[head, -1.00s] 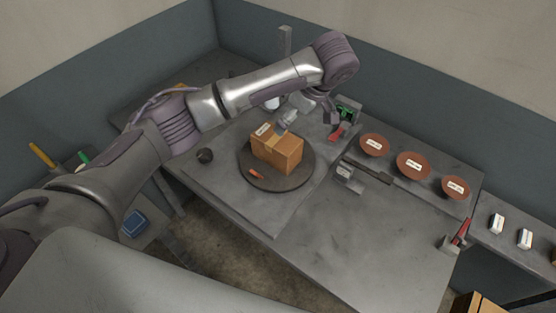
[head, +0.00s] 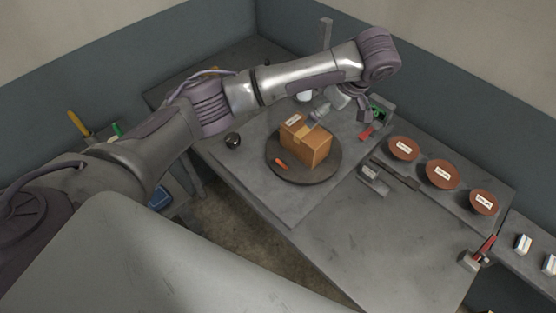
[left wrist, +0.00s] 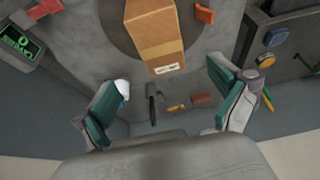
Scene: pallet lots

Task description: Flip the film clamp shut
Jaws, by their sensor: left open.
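A small orange-red flap (head: 281,163) lies on the near-left rim of the dark round turntable (head: 328,172); it may be the film clamp, but I cannot tell for sure. A red flap also shows at the upper right in the left wrist view (left wrist: 205,14). A taped cardboard box (head: 316,150) stands on the turntable. Another candidate is a red-handled device (head: 480,252) at the table's right edge, its handle tilted up. My right gripper is out of view.
Three brown round dishes (head: 442,174) with labels line the back right. A grey block with a dark bar (head: 373,178) stands right of the turntable. A green display (head: 379,111) and a red part (head: 367,132) are near my gripper. The front right tabletop is clear.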

